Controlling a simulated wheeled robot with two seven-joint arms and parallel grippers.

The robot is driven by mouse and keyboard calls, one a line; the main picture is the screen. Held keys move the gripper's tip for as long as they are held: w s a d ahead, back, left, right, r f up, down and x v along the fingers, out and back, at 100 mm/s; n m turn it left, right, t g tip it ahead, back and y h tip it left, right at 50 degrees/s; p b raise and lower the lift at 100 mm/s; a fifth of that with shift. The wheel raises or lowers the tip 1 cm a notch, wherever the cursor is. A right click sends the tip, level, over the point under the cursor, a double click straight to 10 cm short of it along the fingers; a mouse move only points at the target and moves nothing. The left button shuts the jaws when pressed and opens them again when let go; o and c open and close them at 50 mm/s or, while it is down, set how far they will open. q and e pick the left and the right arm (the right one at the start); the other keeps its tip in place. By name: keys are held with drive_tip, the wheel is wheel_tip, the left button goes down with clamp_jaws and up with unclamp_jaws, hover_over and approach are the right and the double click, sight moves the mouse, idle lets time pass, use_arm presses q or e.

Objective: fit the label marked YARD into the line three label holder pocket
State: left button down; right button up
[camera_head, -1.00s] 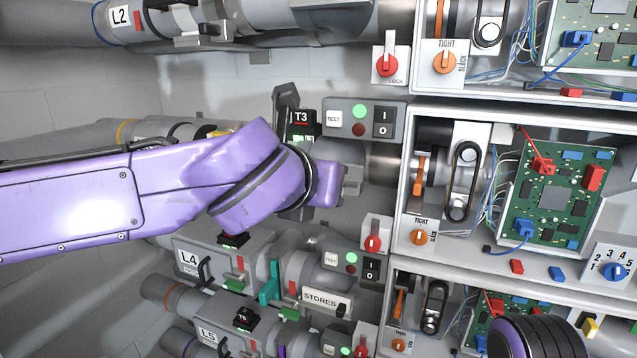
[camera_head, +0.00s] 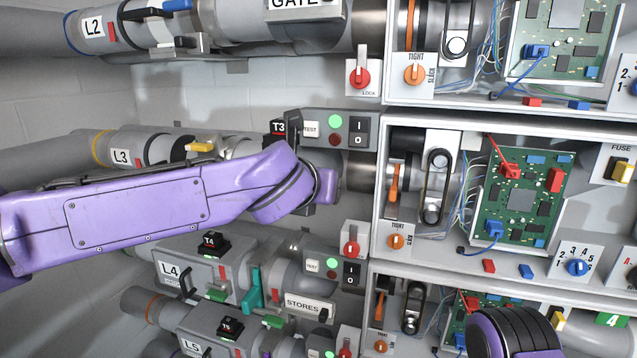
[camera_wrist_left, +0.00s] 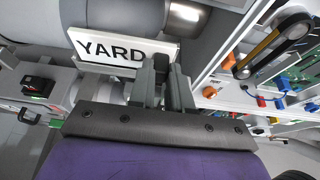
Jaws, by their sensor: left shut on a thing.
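The YARD label (camera_wrist_left: 115,48) is a white plate with black letters, seen in the left wrist view. It is tilted slightly in that picture, just below a thick grey pipe. My left gripper (camera_wrist_left: 163,72) is shut on it at its right end. A grey edge shows along the label's lower side; I cannot tell whether this is the holder pocket or whether the label sits in it. In the head view my purple left arm crosses line three, marked L3 (camera_head: 120,157), and hides the label and holder. My right gripper is out of view.
Line three's switch box (camera_head: 337,130) is just above my left wrist, with the T3 block (camera_head: 277,127) beside it. A cabinet with a circuit board (camera_head: 520,200) stands to the right. Below, line four carries a STORES label (camera_head: 308,304). A red lock knob (camera_head: 350,249) is nearby.

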use_arm(q)
drive_tip(key=shift+w+f, duration=0.15)
drive_tip(key=shift+f, duration=0.1)
drive_tip(key=shift+f+b, duration=0.3)
drive_tip(key=shift+b, duration=0.05)
idle(0.4)
drive_tip(key=c, duration=1)
unclamp_jaws()
drive_tip(key=b+v, duration=0.3)
drive_tip(key=v, duration=0.7)
drive_tip(key=shift+s+a+r+b, duration=0.1)
drive_tip(key=shift+s+b, duration=0.2)
